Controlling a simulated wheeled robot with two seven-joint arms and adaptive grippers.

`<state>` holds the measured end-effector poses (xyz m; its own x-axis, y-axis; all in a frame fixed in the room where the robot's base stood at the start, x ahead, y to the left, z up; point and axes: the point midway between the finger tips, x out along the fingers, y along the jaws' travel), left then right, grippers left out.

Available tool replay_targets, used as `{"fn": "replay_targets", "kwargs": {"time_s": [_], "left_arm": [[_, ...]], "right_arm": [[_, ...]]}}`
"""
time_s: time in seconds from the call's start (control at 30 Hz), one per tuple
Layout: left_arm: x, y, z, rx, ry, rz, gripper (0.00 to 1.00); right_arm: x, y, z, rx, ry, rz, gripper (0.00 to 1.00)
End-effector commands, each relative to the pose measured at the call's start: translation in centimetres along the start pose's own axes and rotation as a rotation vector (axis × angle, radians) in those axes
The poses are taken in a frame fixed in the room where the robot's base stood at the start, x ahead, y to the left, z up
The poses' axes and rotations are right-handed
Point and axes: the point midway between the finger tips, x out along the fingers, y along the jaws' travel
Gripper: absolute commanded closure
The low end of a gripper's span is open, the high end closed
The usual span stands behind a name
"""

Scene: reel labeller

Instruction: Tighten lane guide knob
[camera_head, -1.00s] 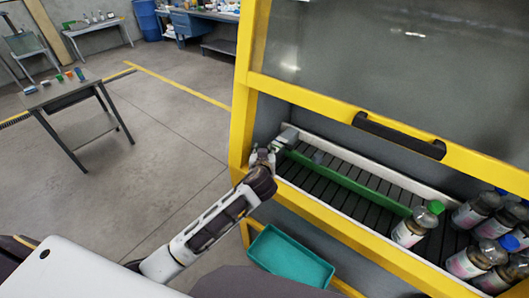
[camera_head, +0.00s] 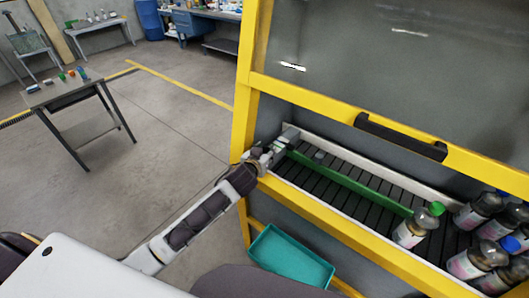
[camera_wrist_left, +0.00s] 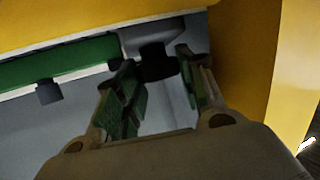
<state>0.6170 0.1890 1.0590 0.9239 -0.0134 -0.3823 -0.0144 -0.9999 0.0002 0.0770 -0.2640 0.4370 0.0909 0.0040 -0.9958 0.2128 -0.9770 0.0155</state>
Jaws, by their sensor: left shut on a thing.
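The green lane guide (camera_head: 350,182) runs along the dark slatted conveyor bed inside the yellow-framed machine, and its near-left end is in the left wrist view (camera_wrist_left: 60,62). A dark lane guide knob (camera_wrist_left: 157,64) sits beneath a grey bracket (camera_wrist_left: 150,35) beside the guide's end. My left gripper (camera_head: 274,151) reaches through the machine opening to that end. In the left wrist view its two green-padded fingers (camera_wrist_left: 160,82) are on either side of the knob, shut on it. The head view hides the knob behind the gripper. My right gripper is out of view.
Several capped bottles (camera_head: 467,262) stand at the bed's right end, one green-capped bottle (camera_head: 410,230) by the guide's end. A raised clear cover with a black handle (camera_head: 400,137) hangs above. A teal tray (camera_head: 290,258) sits below the opening.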

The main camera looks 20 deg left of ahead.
Motion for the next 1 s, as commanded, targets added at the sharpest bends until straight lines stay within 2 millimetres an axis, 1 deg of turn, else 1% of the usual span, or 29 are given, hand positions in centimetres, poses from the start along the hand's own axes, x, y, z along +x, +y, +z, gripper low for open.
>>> {"fn": "replay_targets", "kwargs": {"time_s": [0.2, 0.23, 0.27, 0.3, 0.5, 0.6, 0.77, 1.0], "left_arm": [[0.0, 0.0, 0.2, 0.001, -0.003, -0.001, 0.85], [0.0, 0.0, 0.2, 0.001, -0.003, -0.001, 0.57], [0.0, 0.0, 0.2, 0.001, -0.003, -0.001, 0.53], [0.0, 0.0, 0.2, 0.000, -0.003, -0.001, 0.52], [0.0, 0.0, 0.1, 0.000, -0.002, -0.001, 0.52], [0.0, 0.0, 0.1, 0.000, -0.001, -0.001, 0.52], [-0.3, 0.0, 0.1, 0.000, -0.002, -0.001, 0.52], [-1.7, 0.0, 0.2, -0.001, -0.002, 0.000, 0.52]], "right_arm": [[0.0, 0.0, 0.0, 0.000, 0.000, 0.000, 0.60], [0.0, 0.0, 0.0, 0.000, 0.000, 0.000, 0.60], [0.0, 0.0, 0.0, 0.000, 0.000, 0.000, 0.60], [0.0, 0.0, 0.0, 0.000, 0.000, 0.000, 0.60], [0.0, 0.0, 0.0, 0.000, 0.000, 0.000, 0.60], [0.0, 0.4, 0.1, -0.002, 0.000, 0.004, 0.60], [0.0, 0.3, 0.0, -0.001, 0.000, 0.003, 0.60], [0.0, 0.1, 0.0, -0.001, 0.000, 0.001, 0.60]]}}
